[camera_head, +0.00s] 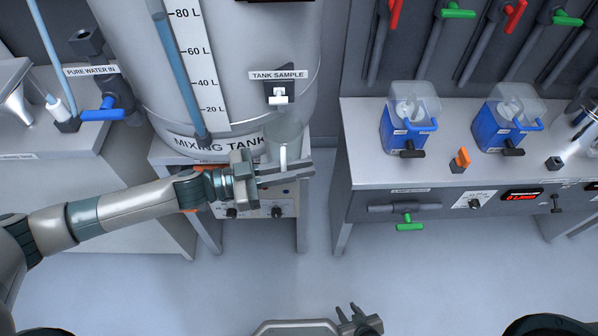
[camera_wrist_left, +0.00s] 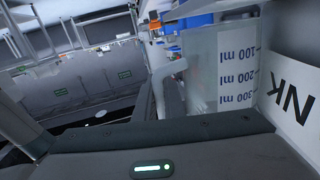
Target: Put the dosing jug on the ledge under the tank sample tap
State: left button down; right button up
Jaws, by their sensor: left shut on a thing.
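The dosing jug (camera_head: 283,130) is clear, with a white handle, and stands out in front of the mixing tank, just below the tank sample tap (camera_head: 279,97). My left gripper (camera_head: 290,172) is shut on the jug at its handle side. The left wrist view shows the jug (camera_wrist_left: 205,75) close up, with 100, 200 and 300 ml marks and its handle (camera_wrist_left: 168,85). The jug and gripper hide much of the ledge under the tap, so I cannot tell whether the jug touches it. My right gripper (camera_head: 347,311) is open and empty, low in the head view.
The mixing tank (camera_head: 235,60) stands close behind the jug. A control box with knobs (camera_head: 262,209) is below my left gripper. The bench (camera_head: 365,160) at right holds two blue containers (camera_head: 400,135) (camera_head: 492,130). Open floor lies in front.

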pick_arm(q)
jog(key=shift+f, duration=0.5)
pick_arm(e)
jog(key=shift+w+a+r, duration=0.25)
jog(key=shift+w, duration=0.1)
jog(key=shift+s, duration=0.15)
pick_arm(q)
jog(key=c, duration=1.8)
grip_release()
jog(key=shift+o, duration=0.2)
pick_arm(e)
jog(key=shift+d, duration=0.1)
pick_arm(q)
jog(key=shift+a, duration=0.1)
pick_arm(e)
jog(key=shift+d+f, duration=0.1)
jog(key=shift+d, duration=0.05)
